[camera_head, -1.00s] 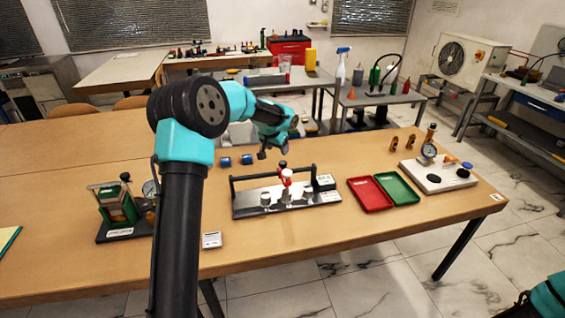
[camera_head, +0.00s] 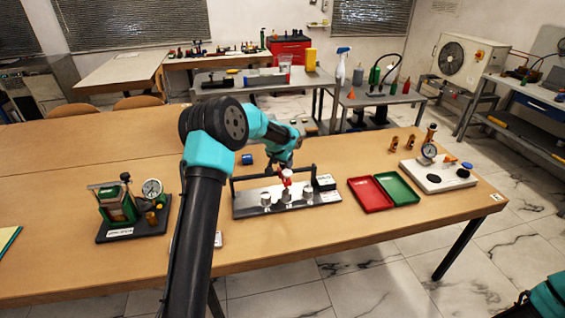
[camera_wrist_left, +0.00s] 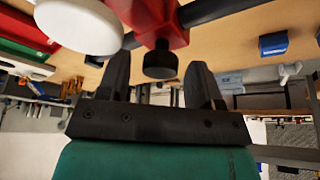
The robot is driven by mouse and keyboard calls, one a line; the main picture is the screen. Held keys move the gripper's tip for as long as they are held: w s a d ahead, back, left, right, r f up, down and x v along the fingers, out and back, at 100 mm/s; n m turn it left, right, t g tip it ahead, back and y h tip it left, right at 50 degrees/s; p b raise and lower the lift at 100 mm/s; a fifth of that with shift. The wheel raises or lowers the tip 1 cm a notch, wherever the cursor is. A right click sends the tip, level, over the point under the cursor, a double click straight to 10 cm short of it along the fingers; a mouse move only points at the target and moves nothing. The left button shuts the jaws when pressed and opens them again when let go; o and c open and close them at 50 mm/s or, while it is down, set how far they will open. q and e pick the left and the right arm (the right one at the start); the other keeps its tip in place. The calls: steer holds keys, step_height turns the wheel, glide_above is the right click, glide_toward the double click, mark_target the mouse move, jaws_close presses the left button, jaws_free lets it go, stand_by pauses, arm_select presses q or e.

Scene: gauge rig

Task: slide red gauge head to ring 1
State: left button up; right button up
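The red gauge head (camera_head: 286,174) sits on the dark rail of the gauge rig (camera_head: 240,211), near the rail's middle. In the left wrist view the red gauge head (camera_wrist_left: 150,18) is at the top, with a black knob (camera_wrist_left: 160,62) pointing toward my gripper. My left gripper (camera_wrist_left: 160,72) is open, its two fingers on either side of the knob with gaps visible. In the head view my left gripper (camera_head: 284,162) is right at the gauge head and partly hides its top. Several pale round pieces (camera_head: 265,199) stand along the rig's base. My right gripper is out of view.
A red tray (camera_head: 369,195) and a green tray (camera_head: 398,188) lie right of the rig. A white base with a dial gauge (camera_head: 428,151) is farther right. A green device with a dial (camera_head: 118,206) stands at the left. A blue cylinder (camera_head: 247,159) lies behind the rig.

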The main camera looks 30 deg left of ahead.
arm_select(q)
jaws_close()
steer(key=s+a, duration=0.6)
steer(key=shift+a, duration=0.4)
steer(key=shift+o, duration=0.2)
jaws_free()
steer(key=shift+r, duration=0.15)
steer(key=v, duration=1.7)
